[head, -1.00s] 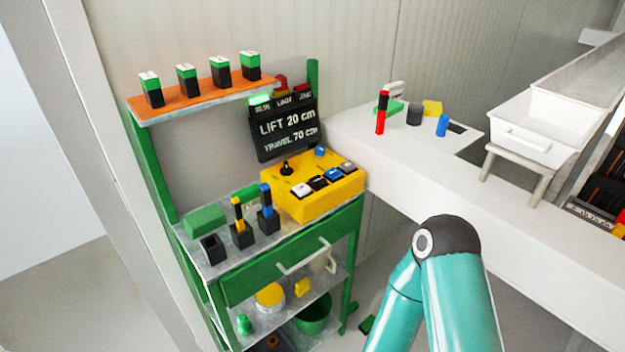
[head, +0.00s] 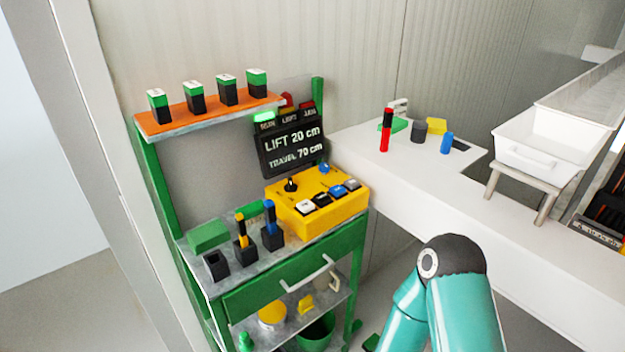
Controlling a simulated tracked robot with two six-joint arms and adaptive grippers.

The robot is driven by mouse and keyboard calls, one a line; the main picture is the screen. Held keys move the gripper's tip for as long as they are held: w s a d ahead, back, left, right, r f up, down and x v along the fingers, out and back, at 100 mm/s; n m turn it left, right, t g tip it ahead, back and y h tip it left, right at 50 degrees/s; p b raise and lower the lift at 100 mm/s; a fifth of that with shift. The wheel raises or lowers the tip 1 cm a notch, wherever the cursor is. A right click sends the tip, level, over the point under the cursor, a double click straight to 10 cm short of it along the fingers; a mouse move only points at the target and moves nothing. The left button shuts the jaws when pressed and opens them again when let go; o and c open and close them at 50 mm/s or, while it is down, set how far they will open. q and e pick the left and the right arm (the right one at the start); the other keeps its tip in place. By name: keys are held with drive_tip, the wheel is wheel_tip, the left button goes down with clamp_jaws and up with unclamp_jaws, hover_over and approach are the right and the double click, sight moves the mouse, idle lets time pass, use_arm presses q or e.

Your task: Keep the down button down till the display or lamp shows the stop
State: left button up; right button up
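The yellow control box (head: 318,213) stands on the green bench's top at its right end. It has a black knob (head: 291,184), a blue knob (head: 324,168) and a row of white, black and blue buttons (head: 322,200). I cannot read which button is the down one. The black display (head: 291,145) behind it reads "LIFT 20 cm" and "TRAVEL 70 cm". Above it a green lamp (head: 264,116) is lit; a red lamp (head: 286,101) looks unlit. Neither gripper is in view; only a teal arm of mine shows at the lower right. Nothing touches the buttons.
An orange shelf (head: 215,113) with several green-black blocks hangs over the bench. Black holders (head: 245,253) with tools and a green block (head: 208,236) stand left of the box. A white counter (head: 400,180) with a white tub (head: 553,142) lies to the right.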

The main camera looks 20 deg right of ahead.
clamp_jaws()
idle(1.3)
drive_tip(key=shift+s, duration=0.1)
